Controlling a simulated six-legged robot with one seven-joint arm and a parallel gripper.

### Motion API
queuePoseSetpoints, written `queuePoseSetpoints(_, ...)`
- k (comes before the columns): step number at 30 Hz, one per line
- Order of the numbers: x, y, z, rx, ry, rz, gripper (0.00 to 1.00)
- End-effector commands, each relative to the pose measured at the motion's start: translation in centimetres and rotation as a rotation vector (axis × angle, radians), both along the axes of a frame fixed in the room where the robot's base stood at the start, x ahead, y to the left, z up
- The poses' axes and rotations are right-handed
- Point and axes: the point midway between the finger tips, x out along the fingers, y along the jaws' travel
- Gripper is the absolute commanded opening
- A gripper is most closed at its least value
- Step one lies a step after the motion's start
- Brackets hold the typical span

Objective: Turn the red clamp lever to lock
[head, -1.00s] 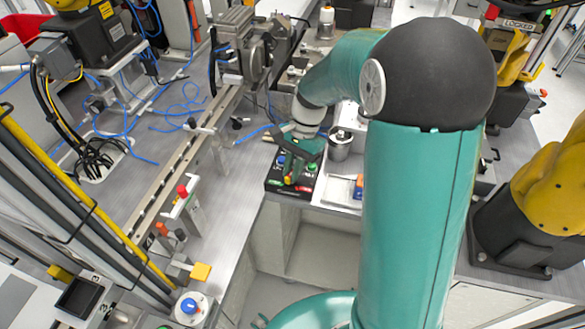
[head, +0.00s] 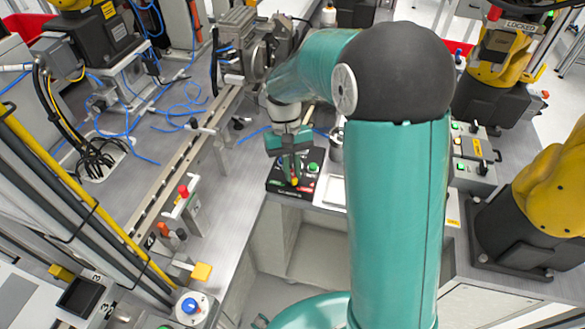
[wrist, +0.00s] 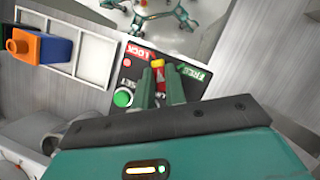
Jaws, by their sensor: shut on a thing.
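The clamp lever (wrist: 158,65) shows in the wrist view as a red bar with a yellow tip. It stands between the two teal fingers of my gripper (wrist: 161,88), which are shut on it. The tip lies between the red LOCK label (wrist: 133,53) and the green FREE label (wrist: 195,74). In the head view my gripper (head: 292,167) reaches down onto the dark control box (head: 275,186), and the yellow tip (head: 295,181) shows just below the fingers. The fingers and palm hide the lever's pivot and part of the box.
A green SET button (wrist: 123,99) sits beside the lever. A white tray (wrist: 93,56) with an orange and blue block (wrist: 40,47) lies next to the box. A long rail (head: 170,185) and blue cables are at left, yellow arms (head: 552,195) at right.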

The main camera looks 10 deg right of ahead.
Motion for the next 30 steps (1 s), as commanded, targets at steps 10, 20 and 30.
queuePoseSetpoints(10, 0.08, 0.09, 0.10, 0.000, -0.004, 0.189, 0.00)
queuePoseSetpoints(20, 0.08, 0.10, 0.10, 0.000, -0.004, 0.234, 0.00)
queuePoseSetpoints(30, 0.09, 0.09, 0.10, 0.000, -0.004, 0.234, 0.22)
